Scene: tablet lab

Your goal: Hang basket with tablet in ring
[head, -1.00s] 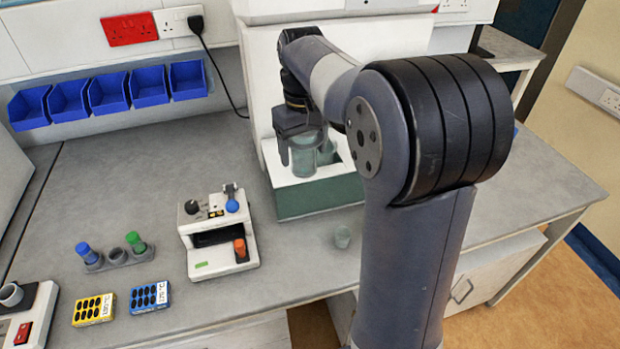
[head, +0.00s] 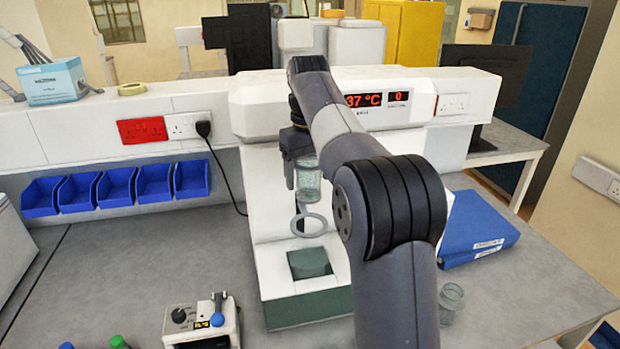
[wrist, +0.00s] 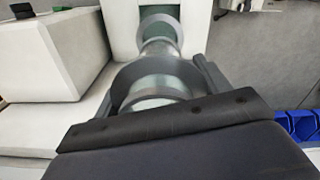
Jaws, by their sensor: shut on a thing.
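My gripper (head: 300,160) is shut on the basket (head: 308,184), a translucent grey-green cylinder hanging upright below the jaws. The grey ring (head: 308,225) sticks out level from the white machine. The basket is above the ring and looks apart from it; its exact alignment is hard to judge. In the wrist view, the fingers flank the basket's wide rim (wrist: 155,72), and a round grey ring (wrist: 160,22) shows beyond it. I cannot make out a tablet inside the basket.
The white machine (head: 375,122) with a red 37 °C display stands behind my arm. Its green bath (head: 310,262) lies below the ring. A small glass beaker (head: 451,297) and a blue binder (head: 475,235) are on the bench at right. Blue bins (head: 115,187) hang at left.

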